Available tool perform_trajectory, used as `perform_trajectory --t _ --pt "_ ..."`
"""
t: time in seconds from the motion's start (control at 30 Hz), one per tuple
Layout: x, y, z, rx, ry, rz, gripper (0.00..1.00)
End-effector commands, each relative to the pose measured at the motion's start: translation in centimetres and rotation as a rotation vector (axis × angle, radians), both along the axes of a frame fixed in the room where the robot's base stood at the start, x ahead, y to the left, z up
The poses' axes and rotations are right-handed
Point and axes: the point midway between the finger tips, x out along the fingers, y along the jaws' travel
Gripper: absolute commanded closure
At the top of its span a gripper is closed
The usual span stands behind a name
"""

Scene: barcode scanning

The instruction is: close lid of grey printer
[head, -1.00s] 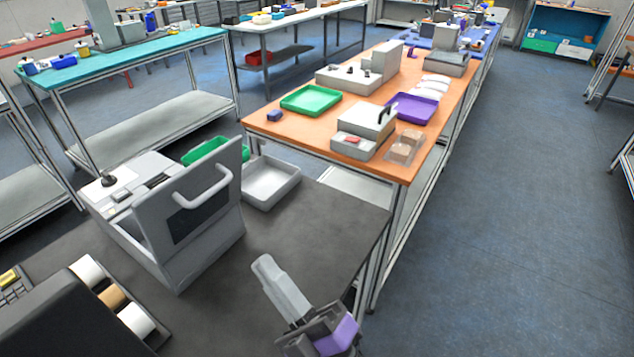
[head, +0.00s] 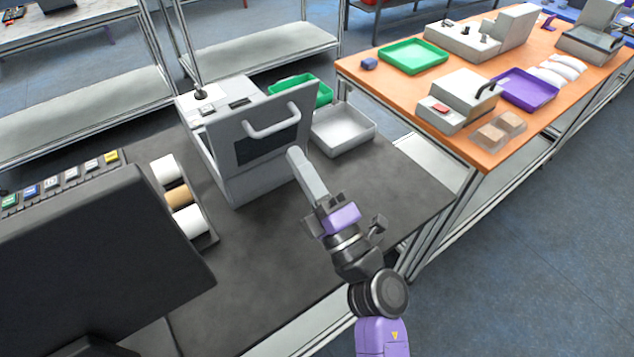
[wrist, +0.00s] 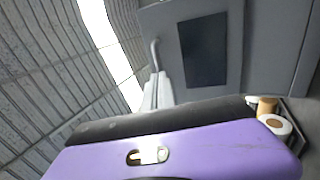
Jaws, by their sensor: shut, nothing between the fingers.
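The grey printer (head: 235,180) stands on the dark bench. Its lid (head: 268,143) is raised, with a dark window and a light handle (head: 272,122) on the face toward me. My gripper (head: 296,155) is shut and empty, with its fingertips close to the right edge of the lid, below the handle's right end. I cannot tell if they touch it. In the wrist view the lid (wrist: 255,50) fills the upper right, and the fingers (wrist: 158,95) reach up beside the handle (wrist: 155,55).
A grey tray (head: 370,136) and a green tray (head: 318,93) stand right of and behind the printer. Label rolls (head: 178,196) and a dark monitor (head: 90,265) are at the left. The orange table (head: 470,76) is at the right. Bare bench (head: 255,265) lies in front of the printer.

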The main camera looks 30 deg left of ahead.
Motion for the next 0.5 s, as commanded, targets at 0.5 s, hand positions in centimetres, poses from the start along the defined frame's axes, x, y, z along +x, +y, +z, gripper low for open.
perform_trajectory --t 0.5 --pt "1.4 3.1 1.6 0.001 0.001 0.000 1.00"
